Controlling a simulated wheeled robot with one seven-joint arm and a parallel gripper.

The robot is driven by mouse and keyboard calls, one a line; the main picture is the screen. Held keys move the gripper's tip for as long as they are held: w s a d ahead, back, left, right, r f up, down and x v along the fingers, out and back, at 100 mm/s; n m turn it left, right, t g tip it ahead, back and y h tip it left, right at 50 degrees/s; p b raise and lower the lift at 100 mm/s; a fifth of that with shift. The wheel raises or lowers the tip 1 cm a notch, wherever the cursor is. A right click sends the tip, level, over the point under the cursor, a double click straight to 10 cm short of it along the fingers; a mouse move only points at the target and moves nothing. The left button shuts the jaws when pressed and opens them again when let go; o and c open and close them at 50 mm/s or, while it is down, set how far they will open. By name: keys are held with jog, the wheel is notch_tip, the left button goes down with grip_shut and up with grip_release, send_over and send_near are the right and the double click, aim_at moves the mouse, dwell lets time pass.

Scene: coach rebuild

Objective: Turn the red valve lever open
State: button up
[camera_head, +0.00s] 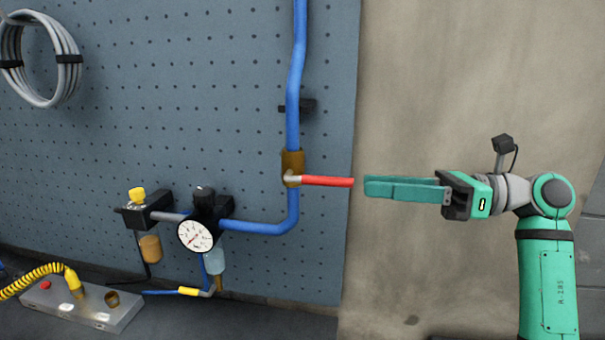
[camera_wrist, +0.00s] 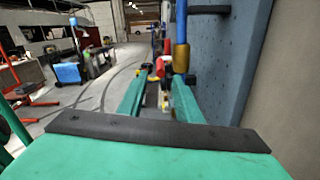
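The red valve lever (camera_head: 327,181) lies about level in the head view, pointing right from a brass valve (camera_head: 292,164) on a blue vertical pipe. My gripper (camera_head: 366,187) is just right of the lever's free end, at nearly the same height, its fingers pointing left. A small gap shows between the fingertips and the lever in that view. The wrist view shows the two teal fingers (camera_wrist: 158,82) apart, so my gripper is open. The brass valve (camera_wrist: 181,57) shows there beyond the right finger.
The blue pipe (camera_head: 295,60) runs along a perforated blue panel (camera_head: 160,90), with a black clamp (camera_head: 298,106) above the valve. A pressure gauge (camera_head: 196,235) and a yellow-knobbed regulator (camera_head: 138,197) sit lower left. The bare wall right of the panel is clear.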

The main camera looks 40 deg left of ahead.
aim_at(307, 180)
jog(key=shift+a, duration=0.65)
jog(key=x, duration=1)
jog(key=shift+s+d, duration=0.2)
jog(key=shift+s, duration=0.2)
jog(key=shift+w, duration=0.15)
jog(key=shift+a, duration=0.1)
jog(key=c, duration=0.6)
jog(key=shift+w, duration=0.1)
grip_shut()
